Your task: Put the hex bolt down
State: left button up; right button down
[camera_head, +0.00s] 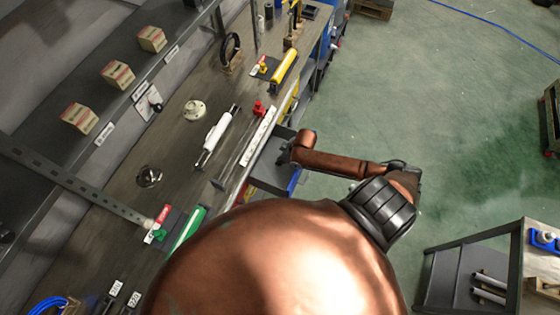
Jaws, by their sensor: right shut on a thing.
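My right arm is a large copper arm that fills the lower middle of the head view and bends back left to the workbench's front edge. My right gripper (284,157) is the small dark part at the arm's far end, beside the bench edge. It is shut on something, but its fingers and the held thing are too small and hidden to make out. I cannot pick out the hex bolt's shape. The workbench (178,150) is a long grey-brown top running from lower left to upper middle. My left gripper is out of view.
On the bench are a white cylindrical tool (216,137), a cream flanged part (195,110), a round shiny part (149,177), a white strip (258,137) and a yellow cylinder (284,67). Boxes (118,74) stand on the shelf behind. Green floor (420,90) lies open at right.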

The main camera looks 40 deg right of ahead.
jog(key=shift+f, duration=0.25)
jog(key=c, duration=2.6)
grip_release()
jog(key=shift+f, duration=0.15)
jog(key=o, duration=0.5)
jog(key=p+v, duration=0.1)
jog(key=v, duration=1.1)
jog(key=shift+r, duration=0.2)
